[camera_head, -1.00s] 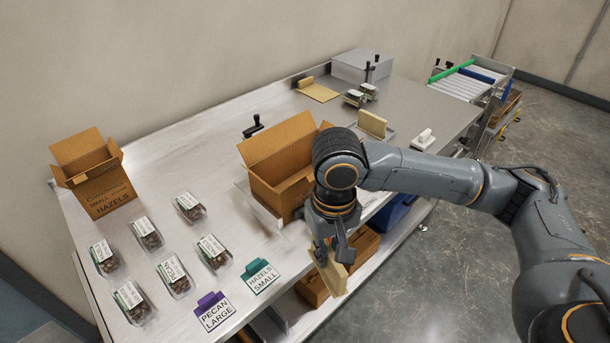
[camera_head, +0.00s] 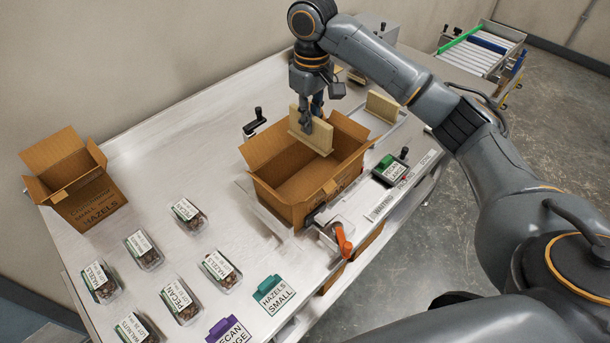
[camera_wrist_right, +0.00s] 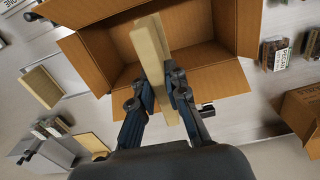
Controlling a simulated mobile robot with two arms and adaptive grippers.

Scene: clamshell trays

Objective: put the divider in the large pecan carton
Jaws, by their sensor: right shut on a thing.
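The divider (camera_head: 322,140), a pale tan board, is shut between the fingers of my right gripper (camera_head: 309,122). It hangs upright over the far part of the large open brown carton (camera_head: 278,202), which stands mid-table with its flaps up. Any print on this carton is not readable. In the right wrist view the divider (camera_wrist_right: 150,45) sits between the fingertips (camera_wrist_right: 160,80), in front of the carton's open mouth (camera_wrist_right: 110,58). Whether its lower edge is below the rim is hard to tell. My left gripper is not in view.
A smaller hazels carton (camera_head: 90,202) stands open at the left. Several clamshell trays (camera_head: 188,214) lie in front. Another tan board (camera_head: 382,106) stands behind the large carton. An orange-handled device (camera_head: 342,240) sits close at its near right side.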

